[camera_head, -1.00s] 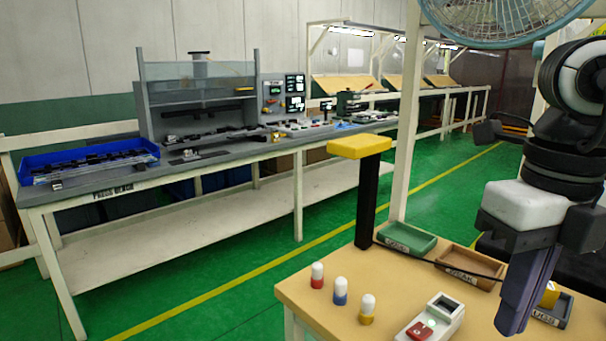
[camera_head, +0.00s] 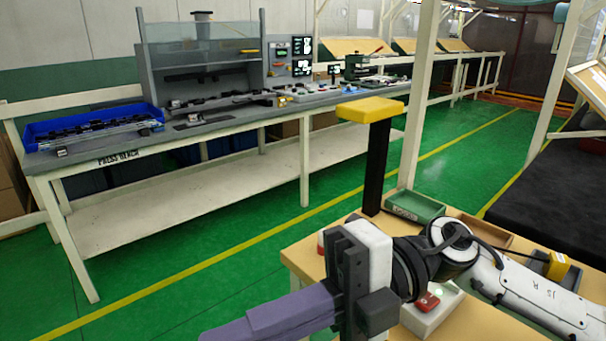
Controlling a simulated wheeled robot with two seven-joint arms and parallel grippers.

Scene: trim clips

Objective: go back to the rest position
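My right gripper (camera_head: 232,332) is low in the head view, in front of the near table. Its arm comes in from the right and lies across the table. Its purple-grey fingers point left and down to the bottom edge, and they overlap in this view, so I cannot tell whether they are apart. I see nothing held between them. My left arm and gripper are not in view.
The near wooden table (camera_head: 475,322) bears a box with a red button (camera_head: 427,302), a green tray (camera_head: 415,207), a brown tray (camera_head: 480,234) and a yellow-topped post (camera_head: 376,150). A grey press bench (camera_head: 215,130) with a blue bin (camera_head: 40,134) stands behind. Green floor lies between.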

